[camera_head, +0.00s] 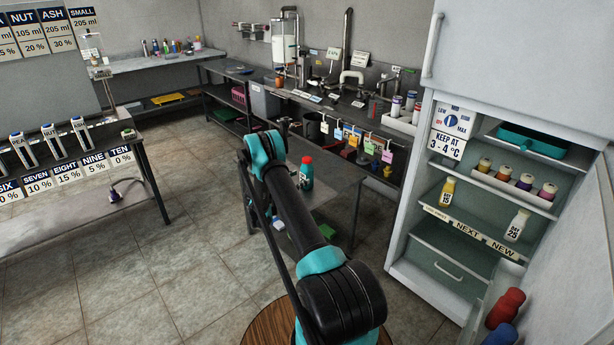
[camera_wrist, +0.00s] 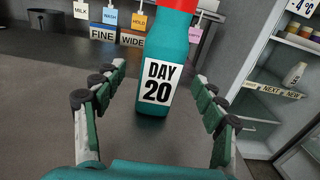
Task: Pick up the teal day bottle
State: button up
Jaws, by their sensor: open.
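The teal day bottle (camera_head: 306,174) has a red cap and stands upright on a small dark table (camera_head: 337,190) in the head view. In the wrist view the bottle (camera_wrist: 170,65) fills the upper middle, and its white label reads DAY 20. My gripper (camera_wrist: 160,90) is open, with one finger on each side of the picture and the bottle standing between and just beyond the fingertips. No contact between fingers and bottle shows. In the head view my arm hides part of the table, and the fingers cannot be made out.
An open fridge (camera_head: 470,215) with small bottles on its shelves stands at the right. Behind the table is a long bench (camera_head: 375,125) with hanging coloured tags. Red and blue bottles (camera_head: 506,308) sit at the lower right.

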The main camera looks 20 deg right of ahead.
aim_at(303, 176)
jog(key=x, duration=0.5)
jog(key=shift+c, duration=0.3)
jog(key=c, duration=1.4)
